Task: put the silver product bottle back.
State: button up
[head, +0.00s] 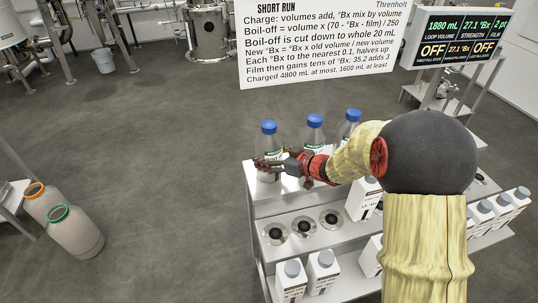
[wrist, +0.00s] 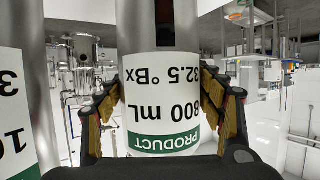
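Three silver bottles with blue caps stand in a row at the back of a metal stand's top. My gripper (head: 266,163) is at the leftmost one, the silver product bottle (head: 268,145). In the wrist view this bottle (wrist: 158,70) is between my fingers (wrist: 160,100), its label upside down and reading PRODUCT, 800 mL, 32.5 °Bx. Both finger pads appear to press on its sides. In the head view it looks upright, with its base near the stand top; contact there is unclear. The middle bottle (head: 314,128) and right bottle (head: 351,124) are close beside it.
The metal stand (head: 272,208) has several round dark-centred sockets (head: 304,226) in front of the bottles. White cartons (head: 323,271) stand on the lower shelf. A sign (head: 320,45) and a display (head: 458,38) are behind. Two large jugs (head: 75,233) stand left on open floor.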

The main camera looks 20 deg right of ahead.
jog(key=o, duration=0.5)
jog(key=shift+c, duration=0.2)
jog(key=p+v, duration=0.3)
jog(key=v, duration=0.9)
jog(key=shift+s+r, duration=0.1)
